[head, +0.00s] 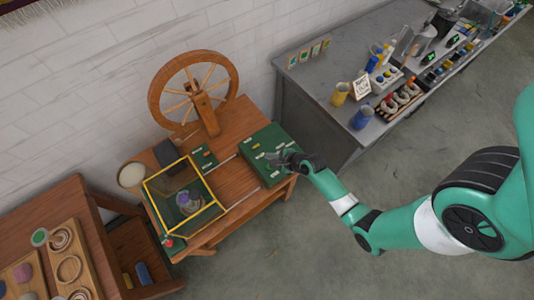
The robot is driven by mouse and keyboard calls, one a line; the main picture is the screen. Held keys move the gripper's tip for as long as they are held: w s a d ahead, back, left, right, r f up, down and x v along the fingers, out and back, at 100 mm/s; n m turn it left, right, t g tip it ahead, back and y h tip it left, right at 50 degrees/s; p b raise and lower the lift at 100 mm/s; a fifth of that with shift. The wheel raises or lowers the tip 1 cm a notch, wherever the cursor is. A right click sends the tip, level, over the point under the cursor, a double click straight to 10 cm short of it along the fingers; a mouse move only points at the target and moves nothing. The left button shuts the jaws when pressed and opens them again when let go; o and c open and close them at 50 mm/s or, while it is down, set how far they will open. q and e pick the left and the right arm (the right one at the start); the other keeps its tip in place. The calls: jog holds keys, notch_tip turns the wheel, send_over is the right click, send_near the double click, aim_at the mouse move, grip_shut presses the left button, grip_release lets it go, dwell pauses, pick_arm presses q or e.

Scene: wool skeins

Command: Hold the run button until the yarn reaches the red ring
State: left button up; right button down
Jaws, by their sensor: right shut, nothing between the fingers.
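The green control box (257,139) stands at the right end of the wooden bench, with several small pale labels and a yellow spot on its top. I cannot tell which control is the run button. My right gripper (273,158) is shut and empty, at the box's top right part; whether it touches the box is unclear. A grey-purple wound bobbin (188,201) sits inside a yellow-framed clear case (153,189) at the bench's left. The red ring and the yarn's level are too small to make out. My left gripper is not in view.
A large wooden spinning wheel (203,98) stands at the back of the bench. A small red knob (169,243) is at its front left corner. A grey counter (310,85) with cups stands right. A wooden table (45,208) with trays stands left.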

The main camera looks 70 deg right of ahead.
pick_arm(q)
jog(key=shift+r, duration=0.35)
pick_arm(e)
jog(key=shift+s+d+r, duration=0.3)
jog(key=shift+d, duration=0.15)
notch_tip(320, 180, down, 8)
jog(key=b, duration=0.8)
pick_arm(q)
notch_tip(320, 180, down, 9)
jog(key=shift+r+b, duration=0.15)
jog(key=shift+b, duration=0.15)
pick_arm(e)
jog(key=shift+f, duration=0.4)
jog(key=shift+f, duration=0.4)
